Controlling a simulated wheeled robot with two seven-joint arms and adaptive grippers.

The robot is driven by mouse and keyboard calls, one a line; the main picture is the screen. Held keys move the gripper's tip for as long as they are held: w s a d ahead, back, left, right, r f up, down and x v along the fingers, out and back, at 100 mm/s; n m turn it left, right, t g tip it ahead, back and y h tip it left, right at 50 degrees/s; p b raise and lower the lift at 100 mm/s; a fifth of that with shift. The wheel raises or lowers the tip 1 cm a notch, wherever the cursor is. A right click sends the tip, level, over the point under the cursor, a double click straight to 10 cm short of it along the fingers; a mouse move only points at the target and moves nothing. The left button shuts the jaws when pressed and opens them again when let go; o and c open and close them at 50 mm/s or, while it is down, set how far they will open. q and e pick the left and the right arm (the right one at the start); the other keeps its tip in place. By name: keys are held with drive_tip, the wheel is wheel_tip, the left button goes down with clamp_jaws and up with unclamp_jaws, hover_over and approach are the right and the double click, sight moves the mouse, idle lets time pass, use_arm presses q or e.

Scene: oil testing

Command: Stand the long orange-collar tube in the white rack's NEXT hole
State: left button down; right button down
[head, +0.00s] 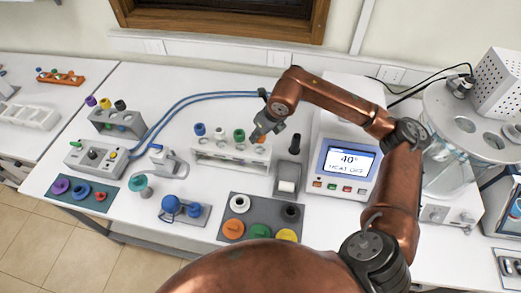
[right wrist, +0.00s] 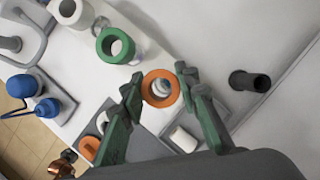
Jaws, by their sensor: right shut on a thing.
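My right gripper (head: 264,128) is shut on the orange-collar tube (head: 261,139), at the right end of the white rack (head: 232,161). In the right wrist view the gripper (right wrist: 160,92) has its two green fingers on either side of the orange collar (right wrist: 160,103). The tube's body below the collar is mostly hidden, so I cannot tell how deep it sits. Blue-collar (head: 200,129), white-collar (head: 219,133) and green-collar (head: 239,135) tubes stand in a row in the rack to its left. My left gripper is not in view.
A dark post (head: 295,144) and the heater with a screen (head: 346,160) stand right of the rack. A grey mat (head: 233,210) with coloured rings lies in front. A grey rack (head: 117,124) stands at the left.

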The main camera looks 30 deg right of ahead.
drive_tip(key=shift+f+b, duration=0.5)
drive_tip(key=shift+f, duration=0.2)
drive_tip(key=c, duration=1.4)
unclamp_jaws()
drive_tip(key=shift+r, duration=0.1)
drive_tip(key=v, duration=1.2)
drive_tip(key=shift+d, duration=0.1)
